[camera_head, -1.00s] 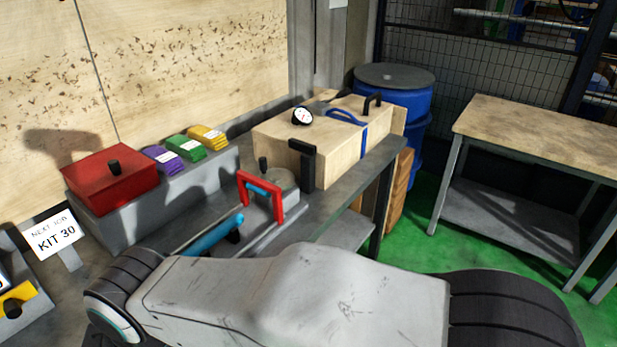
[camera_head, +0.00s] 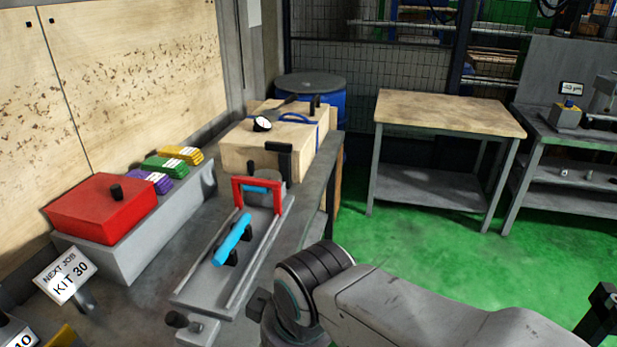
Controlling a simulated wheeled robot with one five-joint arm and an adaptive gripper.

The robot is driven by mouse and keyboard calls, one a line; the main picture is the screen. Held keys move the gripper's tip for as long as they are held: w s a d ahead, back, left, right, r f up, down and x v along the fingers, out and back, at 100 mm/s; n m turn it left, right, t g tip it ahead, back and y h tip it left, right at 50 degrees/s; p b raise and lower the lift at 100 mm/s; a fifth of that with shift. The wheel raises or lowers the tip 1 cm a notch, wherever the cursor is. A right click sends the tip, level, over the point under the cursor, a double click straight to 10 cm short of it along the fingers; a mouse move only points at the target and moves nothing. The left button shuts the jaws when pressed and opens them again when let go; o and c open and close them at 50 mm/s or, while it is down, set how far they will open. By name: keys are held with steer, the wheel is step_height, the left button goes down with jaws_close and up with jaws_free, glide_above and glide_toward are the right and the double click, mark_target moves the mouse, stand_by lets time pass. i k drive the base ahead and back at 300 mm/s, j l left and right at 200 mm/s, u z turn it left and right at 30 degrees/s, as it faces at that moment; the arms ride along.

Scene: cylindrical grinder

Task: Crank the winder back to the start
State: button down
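On the bench, a long grey channel (camera_head: 208,284) with raised rails runs away from me. A blue bar (camera_head: 232,240) on black posts sits inside it, and a red frame (camera_head: 259,185) stands over its far end. A grey round part (camera_head: 270,190) is behind the frame. At the near end, a small grey block carries a black knob (camera_head: 177,319), which looks like a crank handle; I cannot tell for sure which part is the winder. My arm crosses the lower right, apart from the knob. A dark piece (camera_head: 601,312) at the right edge may be my gripper; its opening is unclear.
A red box (camera_head: 102,207) and coloured packets (camera_head: 165,165) stand on a grey ledge at left. A KIT 30 sign (camera_head: 64,273) stands nearer. A wooden box with a gauge (camera_head: 262,124) is at the back. Green floor (camera_head: 420,240) is clear before the wooden-topped table (camera_head: 445,108).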

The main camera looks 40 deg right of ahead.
mark_target(273, 175)
steer(key=k+j+z, duration=0.1)
steer(key=z, duration=0.25)
steer(key=k+j+z, duration=0.1)
steer(key=j+z, duration=0.25)
steer(key=i+l+u, duration=0.3)
steer(key=u, duration=0.3)
steer(key=i+l+u, duration=0.2)
steer(key=l+u, duration=0.25)
steer(key=u, duration=0.15)
steer(key=i+l+u, duration=0.1)
steer(key=l+u, duration=0.4)
steer(key=u, duration=0.15)
steer(key=l+u, duration=0.6)
steer(key=k+l+u, duration=0.15)
steer(key=l+u, duration=0.25)
steer(key=u, duration=0.2)
steer(key=k+l+u, duration=0.25)
steer(key=l+u, duration=0.2)
steer(key=u, duration=0.15)
steer(key=k+l+u, duration=0.3)
steer(key=u, duration=0.3)
steer(key=k+l+u, duration=0.15)
steer(key=k+u, duration=0.2)
steer(key=u, duration=0.25)
